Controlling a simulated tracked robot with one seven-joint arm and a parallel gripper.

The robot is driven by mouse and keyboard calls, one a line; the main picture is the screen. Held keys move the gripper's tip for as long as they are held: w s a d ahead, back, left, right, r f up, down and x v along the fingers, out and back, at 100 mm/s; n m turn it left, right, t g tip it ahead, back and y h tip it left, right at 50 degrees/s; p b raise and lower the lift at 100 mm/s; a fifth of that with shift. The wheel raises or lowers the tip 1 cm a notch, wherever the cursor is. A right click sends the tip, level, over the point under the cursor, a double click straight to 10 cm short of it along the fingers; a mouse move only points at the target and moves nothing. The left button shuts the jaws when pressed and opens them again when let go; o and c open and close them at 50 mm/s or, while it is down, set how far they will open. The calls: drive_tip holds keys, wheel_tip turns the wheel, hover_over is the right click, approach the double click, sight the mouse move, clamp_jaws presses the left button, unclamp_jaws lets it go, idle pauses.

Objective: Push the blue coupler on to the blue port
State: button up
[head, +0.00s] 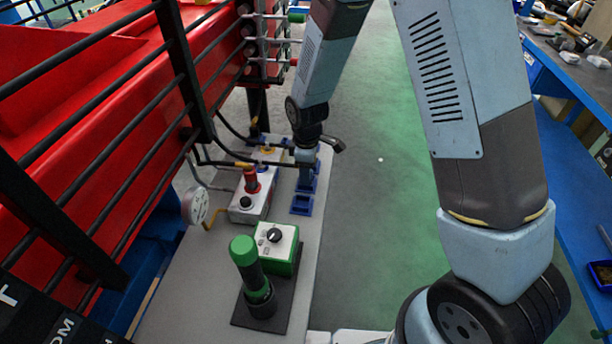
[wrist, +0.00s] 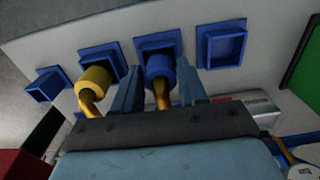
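The blue coupler (wrist: 160,70) is between the two fingers of my gripper (wrist: 160,80) in the wrist view, with a finger against each side. A gold hose stem leads back from it. A square blue socket (wrist: 155,43) is right behind the coupler; I cannot tell whether the coupler still sits in it. In the head view my gripper (head: 306,172) points down at the grey stand top, and its fingers hide the coupler. I cannot clearly pick out the blue port on the pipe rack (head: 262,40) at the top of the head view.
A yellow coupler (wrist: 93,80) is close to the left finger. An empty blue socket (wrist: 221,46) is to the right. Black railings (head: 185,70) are left; green floor (head: 385,190) is clear.

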drive_tip(key=c, duration=0.7)
drive_tip(key=shift+r, duration=2.5)
drive_tip(key=shift+c, duration=0.2)
